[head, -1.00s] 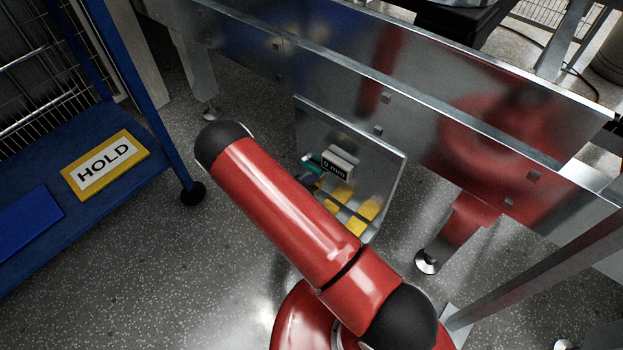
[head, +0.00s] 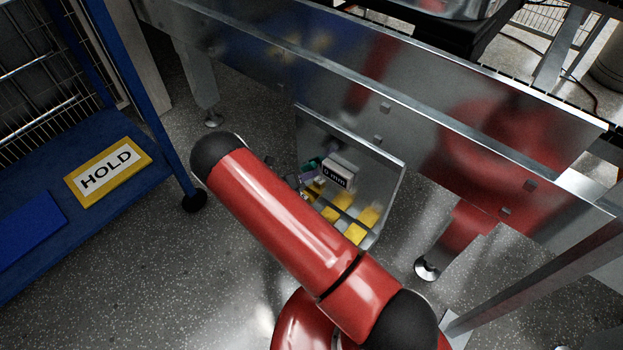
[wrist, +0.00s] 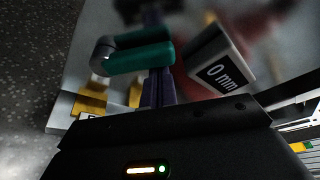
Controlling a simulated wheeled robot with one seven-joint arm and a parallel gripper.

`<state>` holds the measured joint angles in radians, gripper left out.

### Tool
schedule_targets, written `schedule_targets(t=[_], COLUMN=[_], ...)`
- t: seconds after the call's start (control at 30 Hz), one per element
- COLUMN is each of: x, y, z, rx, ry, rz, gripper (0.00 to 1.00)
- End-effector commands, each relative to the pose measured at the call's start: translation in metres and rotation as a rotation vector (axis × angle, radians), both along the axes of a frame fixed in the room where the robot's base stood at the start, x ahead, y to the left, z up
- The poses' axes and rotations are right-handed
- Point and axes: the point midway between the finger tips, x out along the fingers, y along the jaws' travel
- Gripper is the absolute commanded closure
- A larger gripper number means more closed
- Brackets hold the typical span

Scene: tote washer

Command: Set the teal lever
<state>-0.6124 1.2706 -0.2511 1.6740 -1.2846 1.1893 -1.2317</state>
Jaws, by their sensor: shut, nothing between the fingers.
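The teal lever (wrist: 140,57) shows large in the wrist view as a rounded teal bar with a dark grey bend at its left end. In the head view only a small bit of teal (head: 312,164) shows left of the display, on an upright metal panel. My gripper (wrist: 159,88) has its purple fingers shut and empty, right at the lever; the teal bar crosses in front of them in the wrist view. I cannot tell whether they touch. In the head view my gripper (head: 305,178) is partly hidden by my red arm.
A display box (head: 340,172) reading 0 mm sits right of the lever. Yellow blocks (head: 356,233) lie below it on the panel (head: 375,150). A long metal frame (head: 440,120) runs above.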

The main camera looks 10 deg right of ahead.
Motion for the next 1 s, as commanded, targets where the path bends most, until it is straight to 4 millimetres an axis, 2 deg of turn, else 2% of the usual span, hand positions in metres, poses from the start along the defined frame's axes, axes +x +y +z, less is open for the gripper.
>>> schedule_targets(t=[0.6, 1.0], x=[0.021, 0.027], y=[0.015, 0.020], z=[0.019, 0.023], rx=[-0.309, -0.321], ry=[0.424, 0.443], rz=[0.001, 0.001], gripper=[1.00, 1.00])
